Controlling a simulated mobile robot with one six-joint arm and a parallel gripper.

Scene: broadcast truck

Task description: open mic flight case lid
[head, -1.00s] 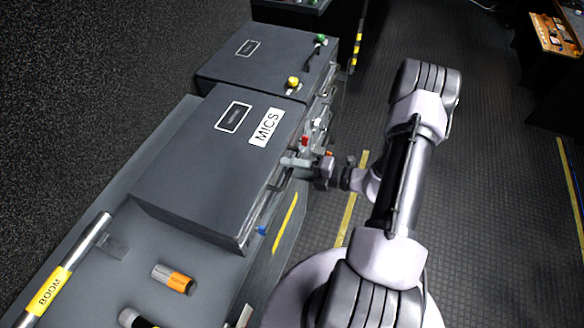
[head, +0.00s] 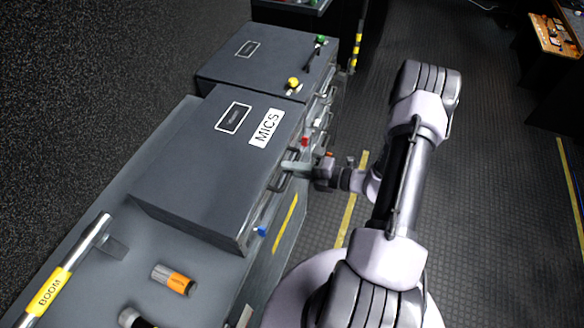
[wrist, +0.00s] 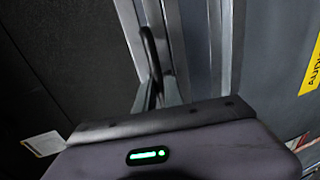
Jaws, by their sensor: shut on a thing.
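The grey flight case with the white MICS label (head: 266,127) sits on the bench, its lid (head: 190,165) looking closed. A dark bar handle (head: 279,181) is on its front side; it also shows in the wrist view (wrist: 151,55). My gripper (head: 291,166) reaches in from the right and is shut on this handle, with its fingers (wrist: 158,97) around the handle's near end in the wrist view. A red latch (head: 304,141) and a blue latch (head: 262,230) sit on the case's front. The fingertips' exact contact is partly hidden.
A second grey case (head: 262,60) with yellow and green knobs stands behind. A boom pole (head: 65,270) and an orange-grey cylinder (head: 174,279) lie on the bench (head: 115,240) in front. Dark floor (head: 490,200) to the right is clear.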

